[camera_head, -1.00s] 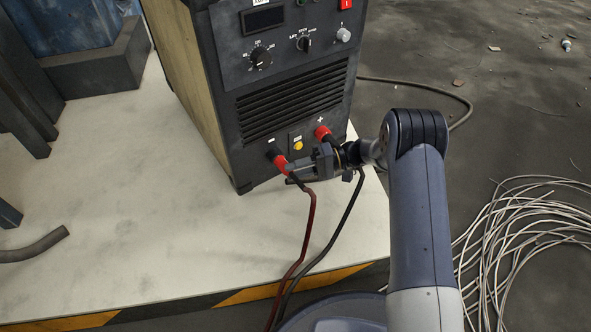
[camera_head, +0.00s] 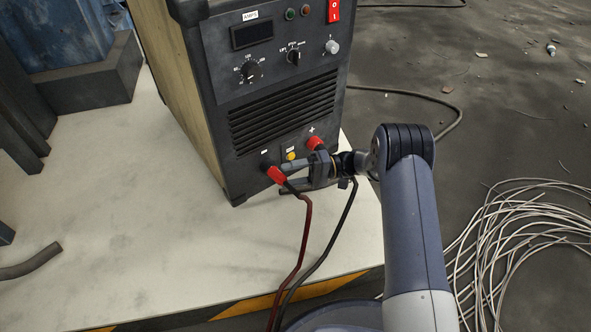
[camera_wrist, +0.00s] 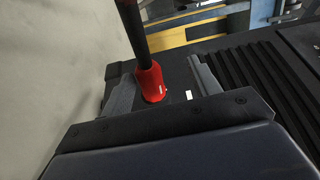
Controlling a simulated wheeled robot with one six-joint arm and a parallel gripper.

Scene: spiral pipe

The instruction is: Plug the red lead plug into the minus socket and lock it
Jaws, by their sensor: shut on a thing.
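The red lead plug (camera_head: 277,174) sits at the minus socket (camera_head: 267,164), low on the left of the black machine's front, and its dark red lead hangs down. I cannot see inside the socket or tell whether the plug is locked. My gripper (camera_head: 288,177) reaches in from the right, one finger above and one below the plug, and is shut on it. In the wrist view the red plug (camera_wrist: 151,82) stands between my gripper's two fingers (camera_wrist: 162,86), close to the left one. Some gap shows beside the right finger.
A yellow button (camera_head: 291,156) lies between the sockets. Coiled cable (camera_head: 520,240) lies right.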

